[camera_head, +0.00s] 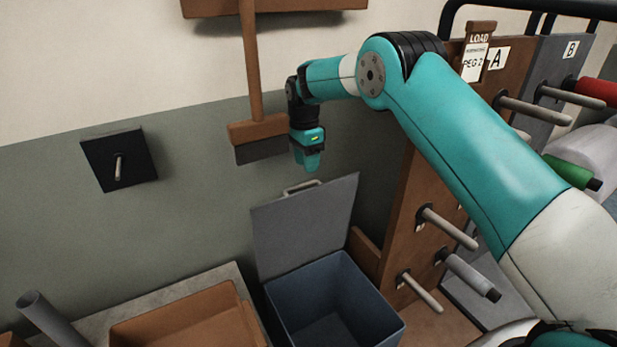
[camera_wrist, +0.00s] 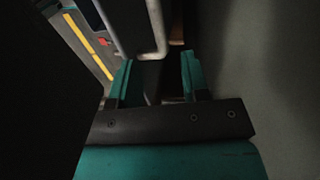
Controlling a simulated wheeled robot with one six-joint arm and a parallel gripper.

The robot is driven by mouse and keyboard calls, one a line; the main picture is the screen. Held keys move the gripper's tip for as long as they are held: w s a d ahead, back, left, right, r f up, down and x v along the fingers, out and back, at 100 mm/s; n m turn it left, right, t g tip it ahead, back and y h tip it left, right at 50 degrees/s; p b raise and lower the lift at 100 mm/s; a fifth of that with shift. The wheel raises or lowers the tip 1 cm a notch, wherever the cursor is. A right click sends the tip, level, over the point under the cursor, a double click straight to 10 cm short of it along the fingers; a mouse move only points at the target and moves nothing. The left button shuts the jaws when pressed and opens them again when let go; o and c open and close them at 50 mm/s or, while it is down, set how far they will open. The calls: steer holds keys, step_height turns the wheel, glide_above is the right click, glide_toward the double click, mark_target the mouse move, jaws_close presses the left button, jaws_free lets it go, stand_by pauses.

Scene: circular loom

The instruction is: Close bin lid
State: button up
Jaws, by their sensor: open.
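The bin (camera_head: 335,300) is a blue-grey open box on the floor. Its grey lid (camera_head: 305,228) stands raised at the back, tilted up toward the wall. A pale handle (camera_head: 302,187) sits on the lid's top edge. My gripper (camera_head: 312,168) points down just above and behind the handle, close to the wall. In the wrist view my gripper (camera_wrist: 158,75) shows two teal fingers apart, with the pale bar of the handle (camera_wrist: 156,45) just beyond their tips. I cannot tell whether the fingers touch it.
A broom (camera_head: 258,130) hangs on the wall beside my gripper. A brown peg board (camera_head: 425,190) with several pegs stands right of the bin. A brown tray (camera_head: 185,320) lies at left. A black wall plate with a lever (camera_head: 118,162) is further left.

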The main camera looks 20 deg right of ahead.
steer(key=f, duration=0.5)
steer(key=shift+s+d+f+p, duration=0.1)
steer(key=shift+s+f+p, duration=0.15)
steer(key=shift+f+p, duration=0.1)
jaws_close()
